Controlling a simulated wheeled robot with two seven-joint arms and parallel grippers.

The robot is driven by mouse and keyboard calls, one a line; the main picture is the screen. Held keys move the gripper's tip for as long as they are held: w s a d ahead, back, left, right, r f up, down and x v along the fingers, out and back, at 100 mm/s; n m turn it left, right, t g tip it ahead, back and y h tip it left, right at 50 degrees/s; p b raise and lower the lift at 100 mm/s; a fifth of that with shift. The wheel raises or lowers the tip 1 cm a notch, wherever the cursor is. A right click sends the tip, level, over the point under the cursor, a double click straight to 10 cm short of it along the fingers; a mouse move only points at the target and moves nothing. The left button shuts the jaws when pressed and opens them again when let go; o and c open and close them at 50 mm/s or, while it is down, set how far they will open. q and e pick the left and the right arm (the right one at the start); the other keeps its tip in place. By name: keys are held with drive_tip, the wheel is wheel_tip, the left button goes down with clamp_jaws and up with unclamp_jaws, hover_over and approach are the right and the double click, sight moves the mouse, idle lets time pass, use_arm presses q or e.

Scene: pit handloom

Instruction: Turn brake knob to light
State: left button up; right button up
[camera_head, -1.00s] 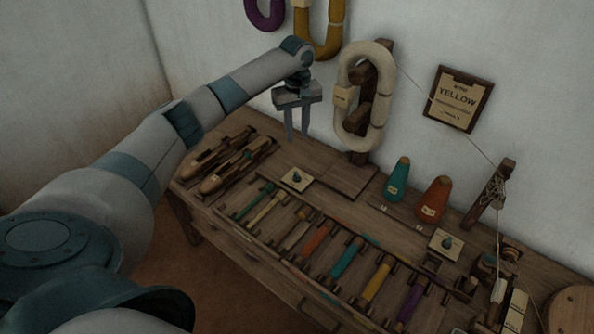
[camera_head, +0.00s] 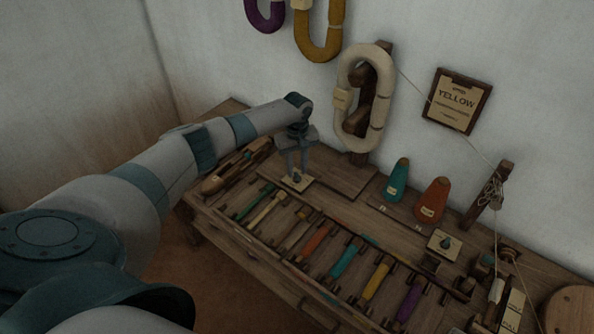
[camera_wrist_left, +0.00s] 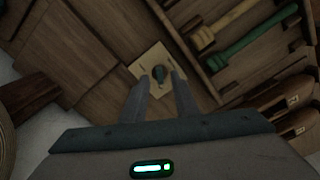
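A small dark knob (camera_wrist_left: 160,74) stands on a pale square plate (camera_wrist_left: 148,60) on the bench. In the head view this plate (camera_head: 285,181) lies below the cream skein, and the knob (camera_head: 297,178) is partly behind my fingers. My left gripper (camera_head: 297,171) points down over it. In the left wrist view, the open fingers (camera_wrist_left: 160,82) stand on either side of the knob with gaps visible; I cannot tell whether they touch it. A second dark knob (camera_head: 446,242) sits on a similar plate (camera_head: 437,235) farther right. My right gripper is not in view.
The cream skein (camera_head: 342,120) hangs on a wooden post just behind my gripper. Wooden shuttles (camera_head: 225,179) lie to the left, and a rack of coloured bobbins (camera_head: 314,240) is in front. Teal (camera_head: 397,182) and orange (camera_head: 432,203) cones stand to the right.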

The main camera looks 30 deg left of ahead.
use_arm(q)
drive_tip(key=shift+f, duration=1)
drive_tip(key=shift+c, duration=0.6)
clamp_jaws()
